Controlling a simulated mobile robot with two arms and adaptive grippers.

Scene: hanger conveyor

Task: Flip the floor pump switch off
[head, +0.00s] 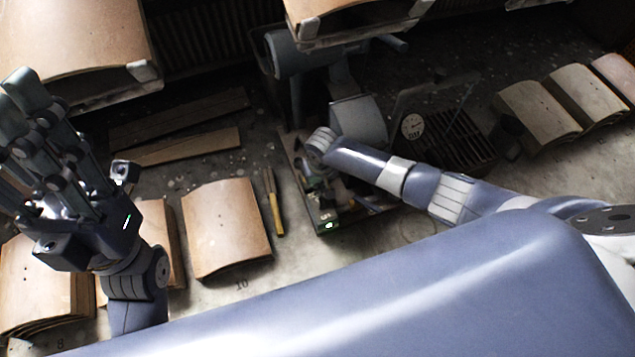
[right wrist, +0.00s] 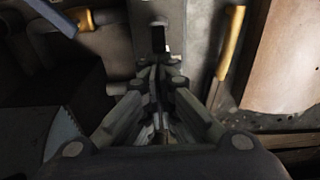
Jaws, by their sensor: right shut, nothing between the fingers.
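The floor pump (head: 348,212) sits on the floor in the middle of the head view, with a small green light (head: 329,225) at its near end. In the right wrist view, a grey plate (right wrist: 174,17) on the pump carries a dark upright switch-like part (right wrist: 158,38). My right gripper (right wrist: 157,68) is shut and empty, its tips at the lower edge of that part; I cannot tell whether they touch. In the head view my right wrist hides much of the pump. My left gripper (head: 18,85) points up at the far left, away from the pump; its finger gap is unclear.
A yellow-handled tool (head: 273,203) lies left of the pump, beside a curved wooden panel (head: 226,229). More panels (head: 540,112) lie at right. A dark floor grate (head: 455,138) lies behind my right arm. Panels (head: 70,35) hang overhead at the top.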

